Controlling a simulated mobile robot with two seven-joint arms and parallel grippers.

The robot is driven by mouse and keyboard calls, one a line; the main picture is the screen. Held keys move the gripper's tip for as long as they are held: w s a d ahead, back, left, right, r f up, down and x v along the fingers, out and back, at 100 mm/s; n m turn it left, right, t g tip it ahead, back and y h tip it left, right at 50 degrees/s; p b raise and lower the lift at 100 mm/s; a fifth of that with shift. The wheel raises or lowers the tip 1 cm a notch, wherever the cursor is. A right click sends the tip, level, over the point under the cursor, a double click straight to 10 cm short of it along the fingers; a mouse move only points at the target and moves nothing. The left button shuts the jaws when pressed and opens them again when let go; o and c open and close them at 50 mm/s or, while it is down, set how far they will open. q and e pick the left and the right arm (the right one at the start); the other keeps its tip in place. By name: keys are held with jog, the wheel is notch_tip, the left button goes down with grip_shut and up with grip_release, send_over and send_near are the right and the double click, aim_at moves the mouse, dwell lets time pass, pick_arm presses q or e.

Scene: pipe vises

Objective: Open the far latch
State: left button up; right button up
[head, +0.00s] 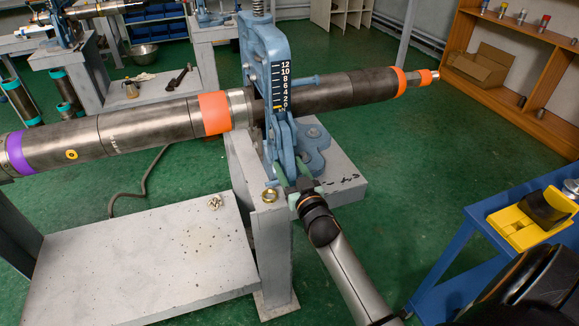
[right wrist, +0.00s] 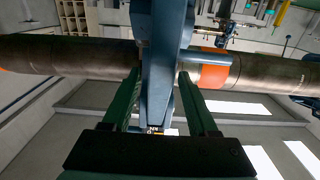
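The blue pipe vise (head: 262,50) stands upright on a grey stand and encloses a long dark pipe (head: 145,124) with orange bands. A blue latch lever (head: 285,140) hangs on the vise's near side, below the number scale. My right gripper (head: 292,184) is at the lower end of this lever. In the right wrist view, its two green fingers (right wrist: 160,88) are spread on either side of a blue vise part (right wrist: 160,65), with the pipe crossing behind. I cannot tell whether the fingertips touch it. The far side of the vise is mostly hidden. My left gripper is not in view.
A brass ring (head: 269,196) lies on the stand beside my right gripper. A grey bench (head: 140,255) is at the lower left. A blue cart (head: 480,235) carries a yellow holder (head: 535,218) on the right. Green floor is free beyond the stand.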

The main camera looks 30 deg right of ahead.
grip_shut()
dwell(1.2)
